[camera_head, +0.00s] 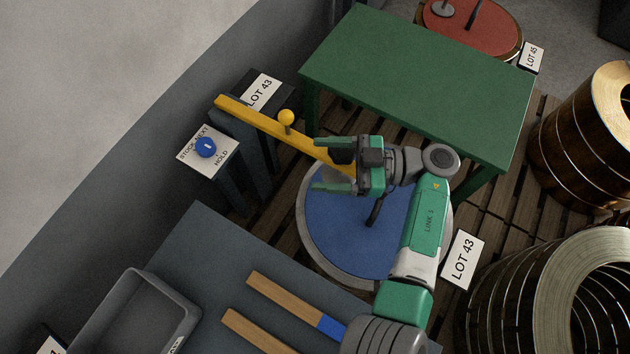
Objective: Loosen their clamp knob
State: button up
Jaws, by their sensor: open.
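A round blue-topped plate (330,235) with a pale rim lies on the pallet, with a dark handle (376,212) rising from it. A yellow bar (255,118) reaches towards this plate, with a small yellow ball knob (286,116) standing on it. My gripper (319,163) is open, its fingers pointing left. In the picture it overlaps the bar's right end and the plate's upper part. It appears empty and apart from the yellow knob. A grey shape under the fingers is partly hidden, and I cannot tell if it is a knob.
A green table (425,75) stands behind my gripper. A blue round piece (206,147) sits on a labelled stand at left. A grey tray (140,310) and wooden-handled tools (285,300) lie on the front bench.

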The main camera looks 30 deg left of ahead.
jog(key=s+d+r+p, duration=0.1)
jog(key=s+d+p, duration=0.2)
jog(key=s, duration=0.6)
jog(key=shift+s+p, duration=0.4)
jog(key=shift+p, duration=0.25)
